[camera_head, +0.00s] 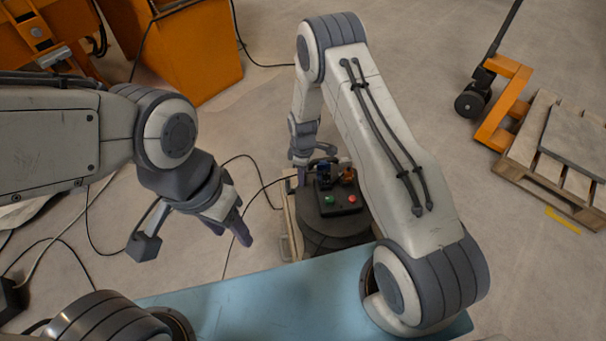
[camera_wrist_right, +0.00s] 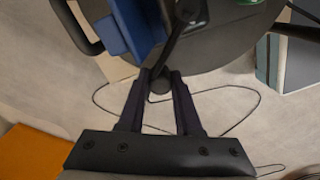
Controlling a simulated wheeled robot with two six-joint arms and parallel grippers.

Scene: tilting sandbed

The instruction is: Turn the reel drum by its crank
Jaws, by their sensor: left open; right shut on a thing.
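A crank (camera_wrist_right: 178,40) shows in the wrist view as a dark arm ending in a dark knob (camera_wrist_right: 160,84). My right gripper (camera_wrist_right: 160,78) is shut on the knob, one finger on each side of it. In the head view my right gripper (camera_head: 313,160) reaches down beside the blue part, and the crank is too small to make out. My left gripper (camera_head: 194,241) is open and empty, above the floor at the left.
A black control box (camera_head: 340,203) with green and red buttons sits on a round dark stand (camera_head: 330,232). A blue surface (camera_head: 270,300) lies in front. Cables run over the floor. An orange cabinet (camera_head: 195,50) and a pallet (camera_head: 560,160) stand further off.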

